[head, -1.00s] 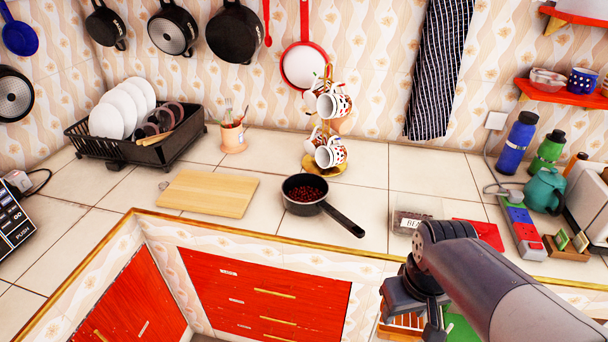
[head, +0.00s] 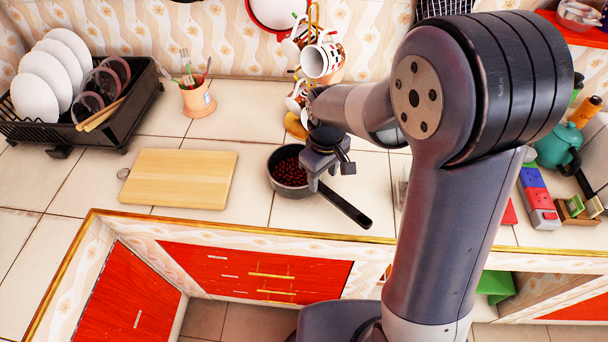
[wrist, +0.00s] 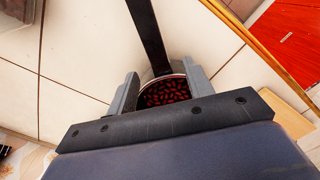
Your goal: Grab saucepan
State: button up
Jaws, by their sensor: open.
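The saucepan (head: 283,182) is dark, with a long black handle (head: 345,208) pointing to the lower right, and stands on the tiled counter. It holds dark red beans (head: 290,171). My gripper (head: 327,178) is over the right side of the pan, near where the handle begins. In the wrist view the two fingers of my gripper (wrist: 157,95) are apart, and the pan (wrist: 178,82) with its beans shows between them. The handle (wrist: 148,35) runs up the picture from between the fingers. Whether the fingers touch the pan cannot be told.
A wooden board (head: 180,178) lies left of the pan. A mug stand with mugs (head: 318,60) is close behind my gripper. A utensil pot (head: 198,98) and a black dish rack (head: 125,112) stand at the back left. The counter's wooden front edge (head: 270,232) is near the handle.

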aim_at(323, 188)
jog(key=shift+d+f+p, duration=0.1)
jog(key=shift+f+p, duration=0.6)
jog(key=shift+f, duration=2.6)
grip_shut()
